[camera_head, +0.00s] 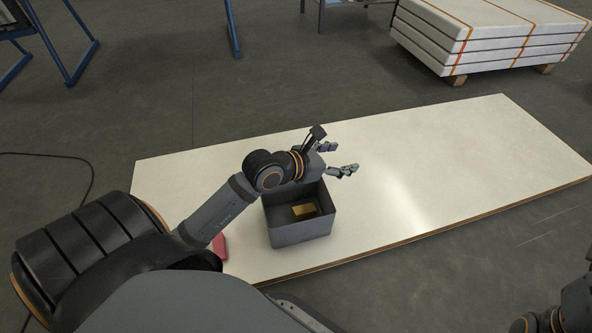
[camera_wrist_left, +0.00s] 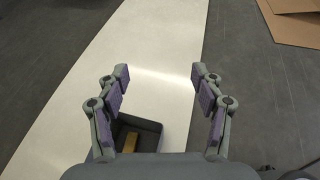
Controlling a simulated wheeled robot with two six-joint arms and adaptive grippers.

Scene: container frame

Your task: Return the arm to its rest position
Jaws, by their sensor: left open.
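My left arm reaches in from the left in the head view. Its gripper (camera_head: 342,158) is open and empty, held above the white panel just past the far right side of a dark grey box. The left wrist view shows both purple-padded fingers of this gripper (camera_wrist_left: 160,85) spread wide with nothing between them. The grey box (camera_head: 301,231) stands on the panel, and a gold block (camera_head: 304,210) lies inside it. In the left wrist view the box (camera_wrist_left: 151,128) and block (camera_wrist_left: 130,143) sit low between the fingers, partly hidden by the gripper body. My right gripper is out of view.
The long white panel (camera_head: 440,165) is clear right of the box. A red object (camera_head: 220,247) lies left of the box, partly covered by my arm. Strapped white slabs (camera_head: 480,45) stand at the back right. A blue frame (camera_head: 65,50) stands at the back left.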

